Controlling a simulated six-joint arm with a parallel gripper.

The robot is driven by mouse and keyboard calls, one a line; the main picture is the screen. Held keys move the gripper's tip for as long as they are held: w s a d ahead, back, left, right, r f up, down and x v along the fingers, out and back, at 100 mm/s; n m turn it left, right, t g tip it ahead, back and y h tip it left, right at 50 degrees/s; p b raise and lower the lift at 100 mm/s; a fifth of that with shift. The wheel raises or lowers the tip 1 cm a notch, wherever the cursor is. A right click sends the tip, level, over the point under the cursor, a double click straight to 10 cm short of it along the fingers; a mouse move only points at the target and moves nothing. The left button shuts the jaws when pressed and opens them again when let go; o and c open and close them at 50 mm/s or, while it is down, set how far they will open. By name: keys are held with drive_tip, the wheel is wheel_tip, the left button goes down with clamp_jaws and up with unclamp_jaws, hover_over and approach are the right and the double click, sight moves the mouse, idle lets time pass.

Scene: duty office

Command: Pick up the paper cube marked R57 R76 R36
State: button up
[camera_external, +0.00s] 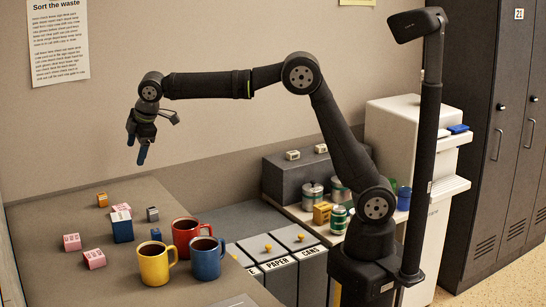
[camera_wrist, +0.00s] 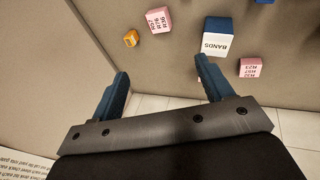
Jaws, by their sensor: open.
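My gripper (camera_external: 137,148) is open and empty, high above the back of the tan table; its two blue fingers also show in the wrist view (camera_wrist: 163,70). Several pink paper cubes carry printed codes. In the external view, two pink cubes (camera_external: 72,242) (camera_external: 94,259) lie at the left, and a third (camera_external: 121,209) is at the blue box. The wrist view shows a pink cube (camera_wrist: 158,20) at the top and another (camera_wrist: 249,68) beyond the right finger. Their print is too small to read surely, so I cannot tell which is marked R57 R76 R36.
A blue box marked BANDS (camera_wrist: 217,37), an orange cube (camera_external: 101,200) and a grey cube (camera_external: 152,214) share the table. Red (camera_external: 186,236), yellow (camera_external: 154,265) and blue (camera_external: 205,260) mugs stand to the right. The wall is close behind; sorting bins (camera_external: 281,270) lie right.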

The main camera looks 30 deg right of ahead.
drive_tip(key=g+y, duration=0.2)
drive_tip(key=g, duration=0.2)
approach(127, 206)
drive_tip(key=f, duration=0.3)
drive_tip(key=shift+w+a+f+n, duration=0.25)
drive_tip(key=shift+a+f+n, duration=0.05)
drive_tip(key=shift+a+x, duration=0.1)
drive_tip(key=shift+x, duration=1.2)
drive_tip(key=shift+a+x, duration=0.15)
drive_tip(key=shift+x, duration=1.2)
drive_tip(key=shift+s+r, duration=0.1)
drive_tip(key=shift+r, duration=0.05)
drive_tip(key=c, duration=1.1)
